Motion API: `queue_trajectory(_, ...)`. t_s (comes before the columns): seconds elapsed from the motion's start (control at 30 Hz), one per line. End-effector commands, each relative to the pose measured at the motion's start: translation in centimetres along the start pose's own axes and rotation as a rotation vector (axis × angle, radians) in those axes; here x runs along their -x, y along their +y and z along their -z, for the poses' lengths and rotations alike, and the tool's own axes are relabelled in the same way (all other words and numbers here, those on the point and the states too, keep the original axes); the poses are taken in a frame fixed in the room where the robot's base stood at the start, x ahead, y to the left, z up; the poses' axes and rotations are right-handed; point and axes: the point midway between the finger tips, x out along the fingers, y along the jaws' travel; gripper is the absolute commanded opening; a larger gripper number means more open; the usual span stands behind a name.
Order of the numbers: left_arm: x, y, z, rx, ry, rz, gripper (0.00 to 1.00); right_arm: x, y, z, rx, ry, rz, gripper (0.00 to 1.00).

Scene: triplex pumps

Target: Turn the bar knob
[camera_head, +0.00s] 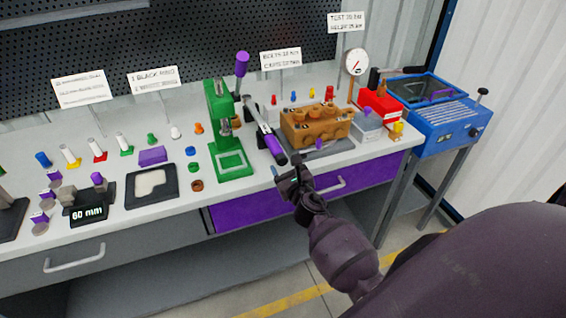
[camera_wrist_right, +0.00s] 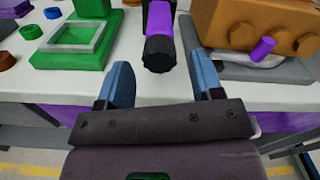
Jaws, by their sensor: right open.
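A bar-shaped tool (camera_head: 264,132) with a purple and black grip lies on the workbench, its black knobbed end (camera_wrist_right: 159,54) toward me. My right gripper (camera_head: 290,177) is open at the bench's front edge. In the right wrist view its two blue fingers (camera_wrist_right: 166,84) are spread, with the black end ahead of and between them, apart from both. I cannot tell which of these is the bar knob. My left gripper is not in view.
A green press (camera_head: 226,128) stands left of the tool. An orange-brown pump block (camera_head: 314,124) sits close on its right. A pressure gauge (camera_head: 357,62) stands behind. A purple drawer (camera_head: 270,203) with a handle is below the bench top (camera_head: 345,157).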

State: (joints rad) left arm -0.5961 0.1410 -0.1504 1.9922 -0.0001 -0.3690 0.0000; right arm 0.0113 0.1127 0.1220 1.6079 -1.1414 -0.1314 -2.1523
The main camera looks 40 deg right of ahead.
Motion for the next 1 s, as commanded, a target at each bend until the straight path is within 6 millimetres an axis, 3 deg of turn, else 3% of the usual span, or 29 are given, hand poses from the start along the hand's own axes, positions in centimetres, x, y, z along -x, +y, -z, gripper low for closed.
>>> queue_trajectory(0.2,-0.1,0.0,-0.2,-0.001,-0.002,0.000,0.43,-1.9,0.0,0.0,0.000,0.000,-0.001,0.60)
queue_trajectory(0.57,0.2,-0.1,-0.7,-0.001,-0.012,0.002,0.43,-2.3,0.0,0.0,0.000,0.000,-0.001,0.60)
queue_trajectory(0.9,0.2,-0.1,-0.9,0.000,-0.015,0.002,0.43,-2.2,0.0,0.0,-0.001,0.000,-0.001,0.11)
queue_trajectory(1.0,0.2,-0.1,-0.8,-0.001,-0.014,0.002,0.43,-2.2,0.0,0.0,-0.003,0.000,-0.001,0.11)
